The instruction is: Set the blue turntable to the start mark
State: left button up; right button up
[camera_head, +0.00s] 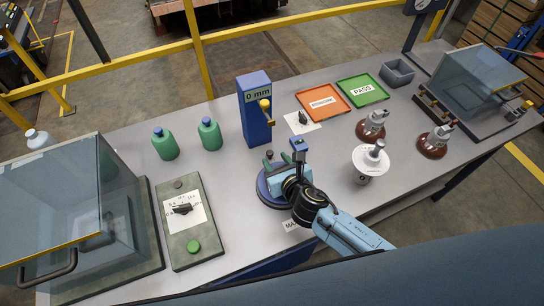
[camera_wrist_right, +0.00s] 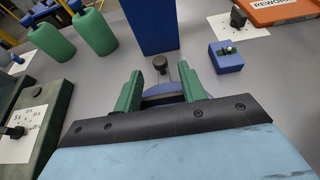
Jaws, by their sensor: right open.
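The blue turntable (camera_head: 263,190) stands near the front middle of the table in the head view, partly covered by my right gripper and wrist. My right gripper (camera_head: 275,162) is over it, with green fingers apart. In the right wrist view the open gripper (camera_wrist_right: 160,82) has part of the turntable's blue rim (camera_wrist_right: 166,89) between its fingers. A dark round knob (camera_wrist_right: 160,64) shows just beyond the fingertips, between them; I see nothing held. The start mark cannot be made out. My left gripper is not in view.
A blue gauge post (camera_head: 254,115) reading "0 mm" stands behind the turntable. A small blue block (camera_head: 299,145) is close to the right gripper. Green bottles (camera_head: 165,146) stand further back.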

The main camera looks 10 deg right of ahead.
aim_at(271, 155)
jog(key=shift+b+x, duration=0.35)
jog(key=shift+x, duration=1.45)
jog(key=shift+c, duration=0.4)
grip_shut()
